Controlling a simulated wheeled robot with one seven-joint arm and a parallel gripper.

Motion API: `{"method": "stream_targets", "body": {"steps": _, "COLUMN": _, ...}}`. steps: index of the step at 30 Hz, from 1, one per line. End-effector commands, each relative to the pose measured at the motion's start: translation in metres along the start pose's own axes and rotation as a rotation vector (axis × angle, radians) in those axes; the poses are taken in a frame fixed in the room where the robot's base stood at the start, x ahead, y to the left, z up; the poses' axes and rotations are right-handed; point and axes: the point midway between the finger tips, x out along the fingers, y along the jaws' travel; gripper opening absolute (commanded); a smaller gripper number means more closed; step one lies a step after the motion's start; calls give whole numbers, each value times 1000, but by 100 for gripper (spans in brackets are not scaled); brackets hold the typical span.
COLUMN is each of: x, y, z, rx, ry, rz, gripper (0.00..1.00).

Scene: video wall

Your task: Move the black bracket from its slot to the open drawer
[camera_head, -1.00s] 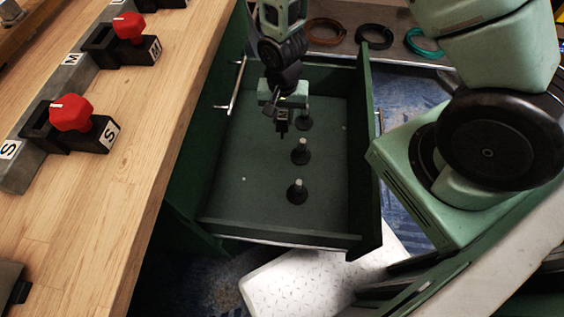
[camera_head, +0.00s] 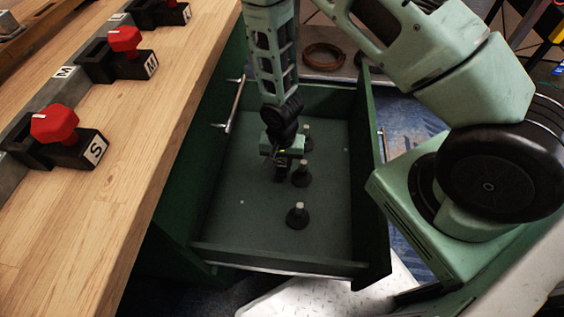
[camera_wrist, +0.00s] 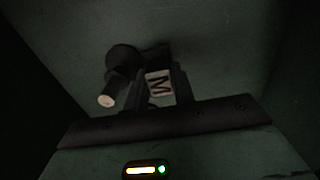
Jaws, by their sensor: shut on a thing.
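The open drawer (camera_head: 235,220) has dark green walls and a grey-green floor. My gripper (camera_head: 280,168) is inside the drawer's outline, pointing down. It is shut on a small black bracket (camera_head: 281,176), which is dark and partly hidden by the jaws. In the wrist view the bracket carries a pale label with an M (camera_wrist: 159,86). A black peg with a pale tip (camera_wrist: 116,80) stands just left of it in that view. I cannot tell whether the bracket touches the drawer floor or a peg.
Three black pegs, including a near one (camera_head: 297,215), stand in a row in the drawer. The wooden worktop (camera_head: 150,150) at left bears black holders with red knobs (camera_head: 55,122). Drawer floor left of the pegs is clear. Walls enclose my gripper.

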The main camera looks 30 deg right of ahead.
Motion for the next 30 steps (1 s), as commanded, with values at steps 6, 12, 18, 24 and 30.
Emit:
{"method": "stream_targets", "body": {"steps": 6, "x": 0, "y": 0, "z": 0, "rx": 0, "ry": 1, "rz": -1, "gripper": 0}}
{"method": "stream_targets", "body": {"steps": 12, "x": 2, "y": 0, "z": 0, "rx": -1, "ry": 0, "rz": 0, "gripper": 47}}
{"method": "stream_targets", "body": {"steps": 18, "x": 2, "y": 0, "z": 0, "rx": 0, "ry": 0, "rz": 0, "gripper": 47}}
{"method": "stream_targets", "body": {"steps": 24, "x": -10, "y": -1, "z": -1, "rx": 0, "ry": 2, "rz": -2, "gripper": 47}}
{"method": "stream_targets", "body": {"steps": 30, "x": -49, "y": -1, "z": -1, "rx": 1, "ry": 2, "rz": -3, "gripper": 47}}
